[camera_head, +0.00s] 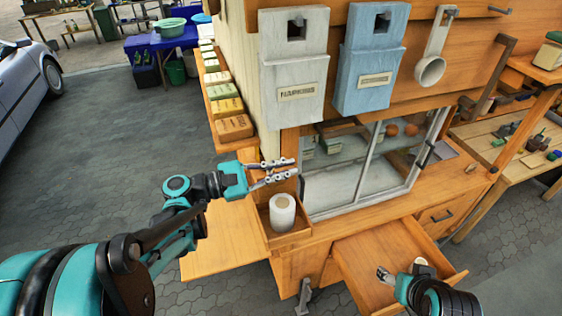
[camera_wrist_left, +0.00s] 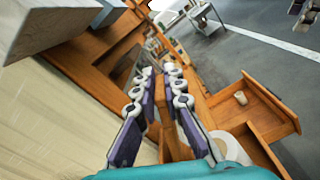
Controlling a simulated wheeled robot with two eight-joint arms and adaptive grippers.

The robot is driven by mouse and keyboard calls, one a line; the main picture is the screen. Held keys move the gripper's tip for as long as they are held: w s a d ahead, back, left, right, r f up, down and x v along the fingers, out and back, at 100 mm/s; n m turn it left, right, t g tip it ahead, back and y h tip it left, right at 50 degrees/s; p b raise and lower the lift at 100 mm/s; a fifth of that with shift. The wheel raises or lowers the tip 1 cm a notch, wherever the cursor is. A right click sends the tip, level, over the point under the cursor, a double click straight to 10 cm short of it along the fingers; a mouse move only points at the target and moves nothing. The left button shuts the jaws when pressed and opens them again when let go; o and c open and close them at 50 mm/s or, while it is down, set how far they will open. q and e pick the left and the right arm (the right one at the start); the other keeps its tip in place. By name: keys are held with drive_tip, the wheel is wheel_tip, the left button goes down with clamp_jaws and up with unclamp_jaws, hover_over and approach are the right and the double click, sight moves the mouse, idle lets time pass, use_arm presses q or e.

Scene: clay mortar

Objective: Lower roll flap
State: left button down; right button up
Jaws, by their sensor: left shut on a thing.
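My left gripper (camera_head: 278,172) reaches in from the left at the cart's corner, above and beside a white paper roll (camera_head: 283,212). Its fingers are shut on a thin wooden piece, mostly hidden between them; I cannot tell for sure whether this is the roll flap. The wrist view shows the fingers (camera_wrist_left: 155,90) with wood between them and the roll (camera_wrist_left: 228,147) at lower right. The roll stands upright in a small wooden tray (camera_head: 290,239). A flat wooden board (camera_head: 215,245) juts out left of the tray. My right gripper (camera_head: 386,274) is over the drawer, its fingers unclear.
An open drawer (camera_head: 361,262) with a pale cup (camera_head: 421,264) is at lower right. A white napkin dispenser (camera_head: 296,80) and a blue dispenser (camera_head: 372,70) hang above. A glazed case (camera_head: 350,185) stands right of my left gripper. Paved floor on the left is clear.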

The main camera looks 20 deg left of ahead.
use_arm(q)
drive_tip(key=s+d+f+m+b, duration=0.2)
drive_tip(key=s+f+m+b, duration=0.1)
drive_tip(key=f+m+b, duration=0.2)
drive_tip(key=s+d+f+m+b, duration=0.2)
drive_tip(key=s+f+m+b, duration=0.1)
drive_tip(key=f+m+b, duration=0.3)
drive_tip(key=shift+f, duration=1.1)
drive_tip(key=c, duration=1.6)
unclamp_jaws()
drive_tip(key=v, duration=1.2)
